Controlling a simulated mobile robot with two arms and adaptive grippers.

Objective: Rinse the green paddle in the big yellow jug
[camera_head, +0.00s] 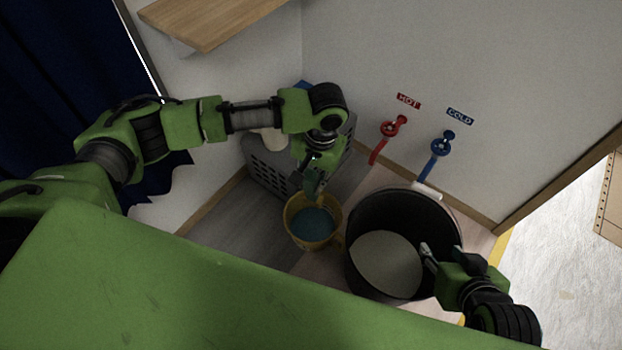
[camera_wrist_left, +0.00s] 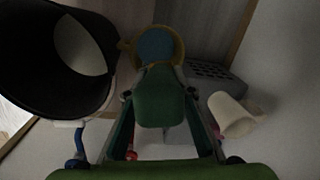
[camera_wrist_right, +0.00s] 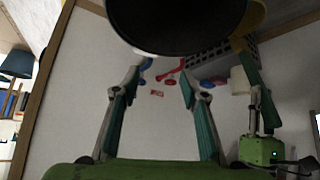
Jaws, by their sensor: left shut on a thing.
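The yellow jug (camera_head: 312,246) stands on the floor with bluish liquid inside. It also shows in the left wrist view (camera_wrist_left: 178,46), beyond my fingers. My left gripper (camera_head: 313,188) points down just above the jug's back rim. It is shut on the green paddle (camera_wrist_left: 158,98), which reaches towards the jug. I cannot tell whether its far end is in the liquid. My right gripper (camera_head: 428,258) is at the right side of the black bucket. Its fingers are apart and empty in the right wrist view (camera_wrist_right: 163,76).
The large black bucket (camera_head: 448,232) with pale contents stands right of the jug. A grey crate (camera_head: 268,172) is behind the jug, with a white roll (camera_wrist_left: 232,115) by it. Red (camera_head: 391,127) and blue (camera_head: 441,145) taps are on the wall. A wooden shelf (camera_head: 215,18) hangs upper left.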

